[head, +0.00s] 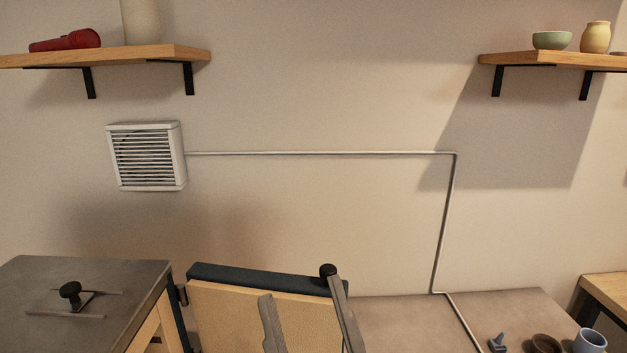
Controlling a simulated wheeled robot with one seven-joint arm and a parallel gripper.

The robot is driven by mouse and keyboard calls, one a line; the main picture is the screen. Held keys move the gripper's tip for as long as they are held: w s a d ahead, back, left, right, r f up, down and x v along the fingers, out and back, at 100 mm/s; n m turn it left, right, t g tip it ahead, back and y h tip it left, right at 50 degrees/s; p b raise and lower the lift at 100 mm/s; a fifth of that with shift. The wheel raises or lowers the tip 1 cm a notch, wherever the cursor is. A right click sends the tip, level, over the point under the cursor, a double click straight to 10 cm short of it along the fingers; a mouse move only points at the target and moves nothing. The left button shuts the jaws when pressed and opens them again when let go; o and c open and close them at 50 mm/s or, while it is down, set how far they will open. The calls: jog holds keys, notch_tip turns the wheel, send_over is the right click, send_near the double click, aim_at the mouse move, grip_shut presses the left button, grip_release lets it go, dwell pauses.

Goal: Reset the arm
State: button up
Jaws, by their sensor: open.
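My gripper and arm do not show in the head view, so I cannot see where the gripper is or whether anything is near it. The task names no other object.
A grey-topped cabinet (90,285) with a black knob stands lower left. A hinged panel (235,310) with a dark edge stands open beside it. A grey worktop (400,318) at lower right holds a blue-grey cup (590,341). Wall shelves (180,54) and a vent (147,157) are above.

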jog(key=s+d+f+m+g+h, duration=0.25)
jog(key=d+f+m+h, duration=0.3)
jog(key=f, duration=0.35)
jog(key=s+d+f+m+g+h, duration=0.1)
jog(key=s+d+f+m+h, duration=0.35)
jog(key=d+f+h, duration=0.35)
jog(key=s+d+f+g, duration=0.3)
jog(key=s+f, duration=0.3)
jog(key=s, duration=0.2)
jog(key=s+d+f+g, duration=0.4)
jog(key=s+f, duration=0.3)
jog(key=s, duration=0.2)
jog(key=shift+s+d+f, duration=0.15)
jog(key=shift+s+d, duration=0.05)
jog(key=shift+s, duration=0.1)
